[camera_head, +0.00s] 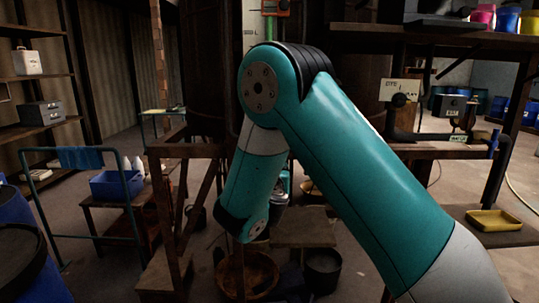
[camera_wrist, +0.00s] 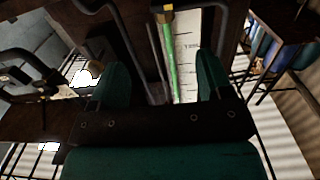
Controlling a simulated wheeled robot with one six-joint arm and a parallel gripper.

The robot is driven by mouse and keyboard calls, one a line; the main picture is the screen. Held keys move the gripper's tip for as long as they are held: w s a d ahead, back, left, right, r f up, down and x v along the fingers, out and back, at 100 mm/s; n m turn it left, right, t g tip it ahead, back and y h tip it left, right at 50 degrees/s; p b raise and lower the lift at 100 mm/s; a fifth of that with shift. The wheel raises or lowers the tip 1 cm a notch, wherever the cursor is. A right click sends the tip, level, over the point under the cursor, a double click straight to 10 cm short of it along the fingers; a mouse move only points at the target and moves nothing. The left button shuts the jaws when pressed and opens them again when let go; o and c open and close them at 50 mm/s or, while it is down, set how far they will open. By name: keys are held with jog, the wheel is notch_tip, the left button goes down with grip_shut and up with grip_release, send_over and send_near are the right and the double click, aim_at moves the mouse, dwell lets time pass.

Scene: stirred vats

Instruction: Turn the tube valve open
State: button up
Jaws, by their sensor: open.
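A green sight tube (camera_head: 269,29) runs down beside a white scale board (camera_head: 251,28) at the top of the head view, with an orange-red fitting (camera_head: 283,8) near it. In the wrist view the green tube (camera_wrist: 171,62) ends at a brass-coloured fitting (camera_wrist: 165,16), with the white board (camera_wrist: 188,50) beside it. I cannot clearly make out the valve's handle or its position. My gripper (camera_wrist: 163,62) is open and its two fingers stand apart, with the tube showing between them. Nothing is seen in its grasp. My arm hides the gripper's fingers in the head view.
A dark bench (camera_head: 440,151) with pipework and a small sign (camera_head: 399,90) stands to the right. A wooden stand (camera_head: 185,150) is at left centre, with a blue bin (camera_head: 117,184) further left. A dark bucket (camera_head: 323,270) sits on the floor. Dark pipes (camera_wrist: 222,45) flank the tube.

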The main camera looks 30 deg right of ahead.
jog(key=shift+p+x, duration=4.9)
jog(key=shift+x, duration=3.8)
jog(key=shift+a+r, duration=0.1)
jog(key=shift+r, duration=0.1)
jog(key=c, duration=0.9)
